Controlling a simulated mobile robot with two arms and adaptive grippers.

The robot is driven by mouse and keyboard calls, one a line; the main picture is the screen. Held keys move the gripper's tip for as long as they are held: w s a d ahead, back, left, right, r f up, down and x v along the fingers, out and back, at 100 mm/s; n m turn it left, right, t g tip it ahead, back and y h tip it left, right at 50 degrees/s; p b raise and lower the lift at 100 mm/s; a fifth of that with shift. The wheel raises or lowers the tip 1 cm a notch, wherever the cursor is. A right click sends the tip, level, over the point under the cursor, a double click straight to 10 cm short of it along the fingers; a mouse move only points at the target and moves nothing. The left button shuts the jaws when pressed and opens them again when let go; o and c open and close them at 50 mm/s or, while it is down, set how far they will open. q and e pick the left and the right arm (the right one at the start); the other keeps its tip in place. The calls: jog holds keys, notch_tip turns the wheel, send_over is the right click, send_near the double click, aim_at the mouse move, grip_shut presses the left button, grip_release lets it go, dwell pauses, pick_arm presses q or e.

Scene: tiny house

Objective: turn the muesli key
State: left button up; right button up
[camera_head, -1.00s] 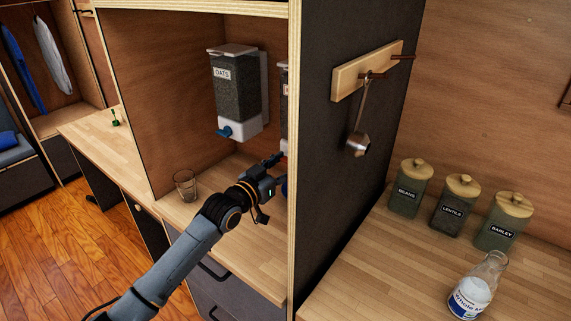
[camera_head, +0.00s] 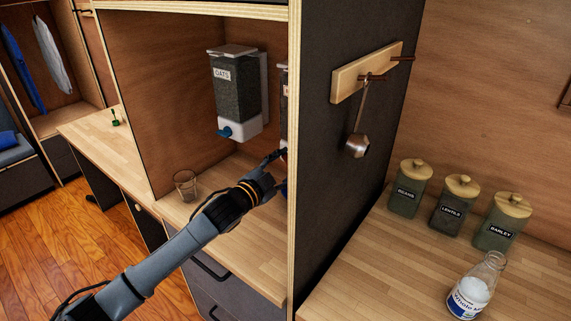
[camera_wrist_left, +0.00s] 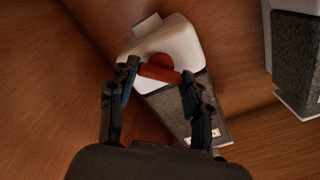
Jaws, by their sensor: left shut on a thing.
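The dispenser with the red key (camera_wrist_left: 159,72) fills the middle of the left wrist view. Its white base (camera_wrist_left: 170,38) and dark, grain-filled body (camera_wrist_left: 172,112) show there, with a label too small to read. My left gripper (camera_wrist_left: 160,79) has one finger at each end of the red key and is shut on it. The key's bar lies slightly tilted across the white base. In the head view only a sliver of this dispenser (camera_head: 284,90) shows beside the partition edge. My left gripper (camera_head: 276,156) is partly hidden there. My right gripper is not in view.
The oats dispenser (camera_head: 236,92) with a blue key hangs to the left. A glass (camera_head: 185,185) stands on the niche counter. The dark partition (camera_head: 345,175) closes off the right side. Beyond it are a hanging scoop (camera_head: 357,144), jars (camera_head: 459,205) and a milk bottle (camera_head: 474,288).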

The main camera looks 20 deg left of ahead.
pick_arm(q)
jog(key=m+p, duration=0.2)
jog(key=m, duration=1.1)
jog(key=m+p, duration=0.2)
jog(key=m, duration=1.1)
jog(key=shift+a+f+m+p, duration=0.1)
jog(key=shift+f+m+p, duration=0.1)
jog(key=shift+m+p, duration=0.15)
jog(key=o, duration=1.2)
jog(key=shift+c, duration=0.2)
jog(key=v, duration=1.2)
